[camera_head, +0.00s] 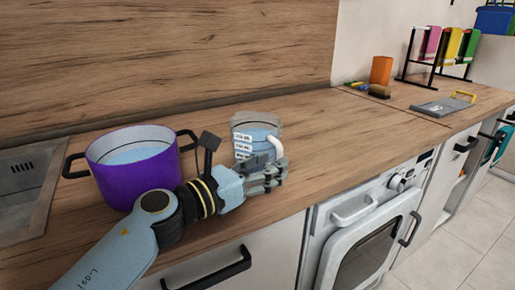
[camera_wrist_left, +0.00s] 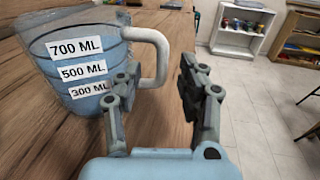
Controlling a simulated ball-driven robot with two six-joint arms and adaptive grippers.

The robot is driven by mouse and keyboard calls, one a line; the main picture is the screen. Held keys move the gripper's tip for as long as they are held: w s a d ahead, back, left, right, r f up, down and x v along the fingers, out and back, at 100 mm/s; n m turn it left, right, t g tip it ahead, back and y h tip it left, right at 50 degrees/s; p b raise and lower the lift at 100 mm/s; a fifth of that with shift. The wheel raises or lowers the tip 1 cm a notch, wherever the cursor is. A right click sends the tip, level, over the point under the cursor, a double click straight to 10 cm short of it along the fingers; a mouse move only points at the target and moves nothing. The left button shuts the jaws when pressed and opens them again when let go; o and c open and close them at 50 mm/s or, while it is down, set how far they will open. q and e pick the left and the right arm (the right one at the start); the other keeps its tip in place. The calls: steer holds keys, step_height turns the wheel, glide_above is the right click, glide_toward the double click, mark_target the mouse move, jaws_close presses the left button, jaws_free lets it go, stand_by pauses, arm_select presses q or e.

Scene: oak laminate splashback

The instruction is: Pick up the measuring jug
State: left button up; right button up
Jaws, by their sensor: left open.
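The measuring jug (camera_head: 262,124) is clear with bluish contents, white volume labels and a white handle, and stands upright on the wooden counter. My left gripper (camera_head: 275,172) is in front of it, on the handle side, and partly covers its lower part in the head view. In the left wrist view, the jug (camera_wrist_left: 75,62) is at the upper left with its handle (camera_wrist_left: 160,50) reaching to the right. My left gripper (camera_wrist_left: 155,90) is open there, its fingers pointing toward the handle. Whether a finger touches the handle I cannot tell. My right gripper is not in view.
A purple pot (camera_head: 132,180) with bluish contents stands left of the jug, close behind my left arm. A sink (camera_head: 22,190) is at the far left. An orange cup (camera_head: 381,70) and a grey board (camera_head: 444,105) are farther right. The counter right of the jug is clear.

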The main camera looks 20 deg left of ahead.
arm_select(q)
steer(key=x, duration=0.2)
steer(key=shift+w+d, duration=0.4)
steer(key=shift+w, duration=0.15)
steer(key=c, duration=0.8)
jaws_close()
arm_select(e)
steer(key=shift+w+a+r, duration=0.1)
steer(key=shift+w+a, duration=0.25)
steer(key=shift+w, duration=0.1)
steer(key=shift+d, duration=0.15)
